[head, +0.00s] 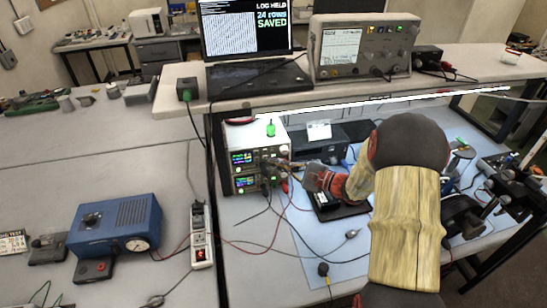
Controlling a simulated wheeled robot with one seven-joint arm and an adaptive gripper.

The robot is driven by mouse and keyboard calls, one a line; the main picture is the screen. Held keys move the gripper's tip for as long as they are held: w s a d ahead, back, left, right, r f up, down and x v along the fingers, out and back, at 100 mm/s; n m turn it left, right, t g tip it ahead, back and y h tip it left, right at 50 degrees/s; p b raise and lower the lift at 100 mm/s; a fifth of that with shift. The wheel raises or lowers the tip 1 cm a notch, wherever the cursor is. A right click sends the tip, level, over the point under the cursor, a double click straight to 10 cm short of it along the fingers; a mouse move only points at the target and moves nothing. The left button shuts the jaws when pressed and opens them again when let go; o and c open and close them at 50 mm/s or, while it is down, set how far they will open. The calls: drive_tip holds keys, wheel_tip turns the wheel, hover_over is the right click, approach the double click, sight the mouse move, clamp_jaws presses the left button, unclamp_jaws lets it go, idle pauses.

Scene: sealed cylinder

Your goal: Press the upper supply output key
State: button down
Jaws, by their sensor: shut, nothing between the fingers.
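Two power supplies are stacked under the shelf, both with lit coloured displays. The upper supply (243,158) sits on the lower supply (246,183). Their knobs and keys are on the right part of each front panel, with leads plugged in; the upper output key is too small to make out. My gripper (296,170) is shut and empty, with its tips just right of the supplies' front panels, near the gap in height between the two. I cannot tell whether the tips touch a panel. My arm comes in from the lower right.
Black and red leads hang from the supplies across the blue mat (300,235). A power strip (202,235) stands to the left, with a blue meter box (115,225) beyond it. The shelf (350,88) overhangs the supplies and carries a laptop (247,40) and an instrument (362,45).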

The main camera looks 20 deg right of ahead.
drive_tip(key=shift+w, duration=0.2)
idle(0.4)
drive_tip(key=shift+w+d, duration=0.1)
drive_tip(key=shift+w, duration=0.15)
drive_tip(key=shift+w+b, duration=0.35)
drive_tip(key=shift+b, duration=0.1)
idle(0.5)
drive_tip(key=shift+s, duration=0.8)
drive_tip(key=s, duration=0.2)
drive_tip(key=s+a, duration=0.1)
drive_tip(key=s, duration=0.2)
drive_tip(key=shift+a, duration=0.1)
idle(0.5)
idle(0.6)
